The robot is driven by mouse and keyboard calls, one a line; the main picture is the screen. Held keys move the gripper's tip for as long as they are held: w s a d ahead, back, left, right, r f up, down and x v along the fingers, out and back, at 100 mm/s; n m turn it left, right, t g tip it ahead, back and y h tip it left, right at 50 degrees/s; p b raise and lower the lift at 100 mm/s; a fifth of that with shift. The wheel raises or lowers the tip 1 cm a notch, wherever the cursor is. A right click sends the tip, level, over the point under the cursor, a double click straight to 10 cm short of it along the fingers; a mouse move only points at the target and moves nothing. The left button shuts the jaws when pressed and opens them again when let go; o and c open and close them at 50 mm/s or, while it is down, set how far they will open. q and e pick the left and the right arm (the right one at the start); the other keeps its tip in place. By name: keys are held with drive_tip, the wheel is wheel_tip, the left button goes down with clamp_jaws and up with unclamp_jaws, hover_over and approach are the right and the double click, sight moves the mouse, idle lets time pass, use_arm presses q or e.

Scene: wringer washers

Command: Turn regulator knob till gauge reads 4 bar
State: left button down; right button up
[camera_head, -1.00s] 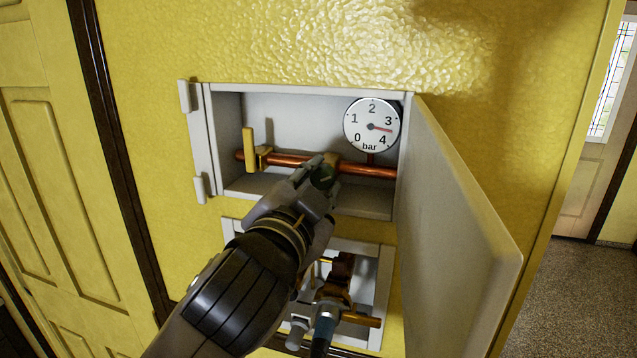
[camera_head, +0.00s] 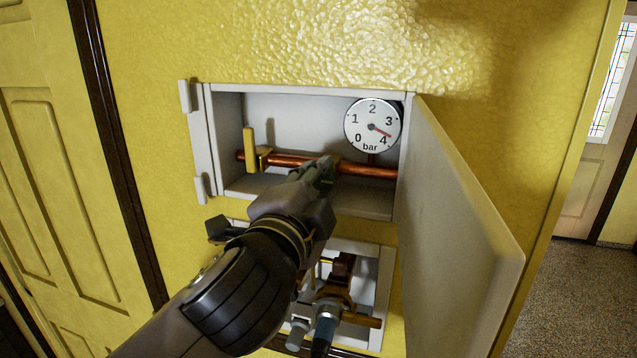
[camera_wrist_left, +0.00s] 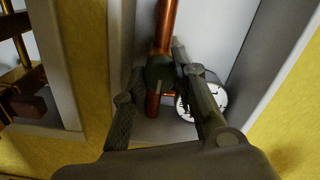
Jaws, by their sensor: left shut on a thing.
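The pressure gauge (camera_head: 372,126) is a round white dial marked 0 to 4 bar at the upper right inside the open wall box. Its red needle points right and down, between 3 and 4. The dark green regulator knob (camera_wrist_left: 160,68) sits on the copper pipe (camera_head: 365,170) below and left of the gauge. My left gripper (camera_head: 324,168) is shut on the knob, with one finger on each side in the wrist view. The gripper hides most of the knob in the head view.
A yellow lever valve (camera_head: 250,150) is on the pipe at the left. The box door (camera_head: 455,220) stands open to the right.

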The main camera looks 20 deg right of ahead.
use_arm(q)
drive_tip(key=shift+f, duration=0.1)
drive_tip(key=c, duration=1.3)
unclamp_jaws()
drive_tip(key=shift+s, duration=0.1)
